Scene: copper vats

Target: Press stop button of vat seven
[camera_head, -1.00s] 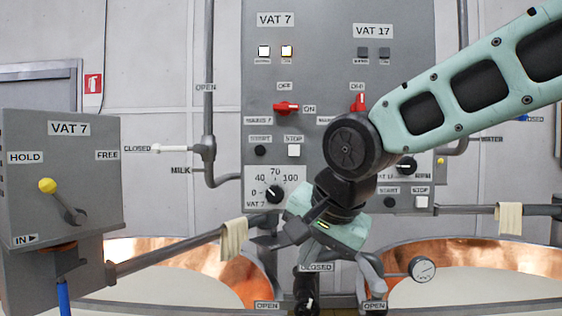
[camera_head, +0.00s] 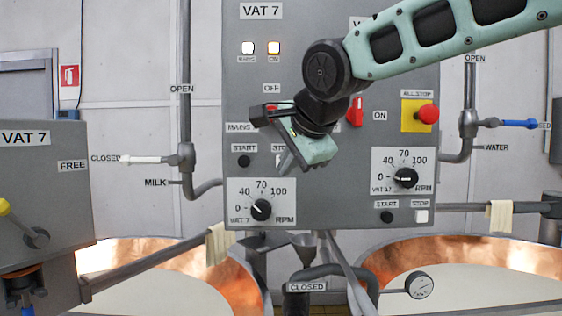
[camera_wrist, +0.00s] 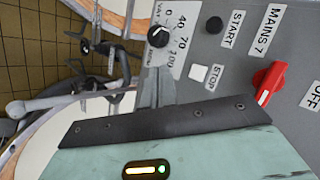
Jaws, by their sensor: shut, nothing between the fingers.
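My gripper (camera_head: 286,166) is shut and empty in front of the panel, over the stop button's place. In the wrist view its fingers (camera_wrist: 157,88) are beside the button; I cannot tell whether they touch anything.
The vat seven speed dial (camera_head: 261,209) is below. The red MAINS 7 switch (camera_wrist: 268,82) is close to the gripper, mostly hidden in the head view. The vat 17 stop button (camera_head: 422,216), its dial (camera_head: 405,178) and a red all-stop button (camera_head: 428,114) are to the right.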

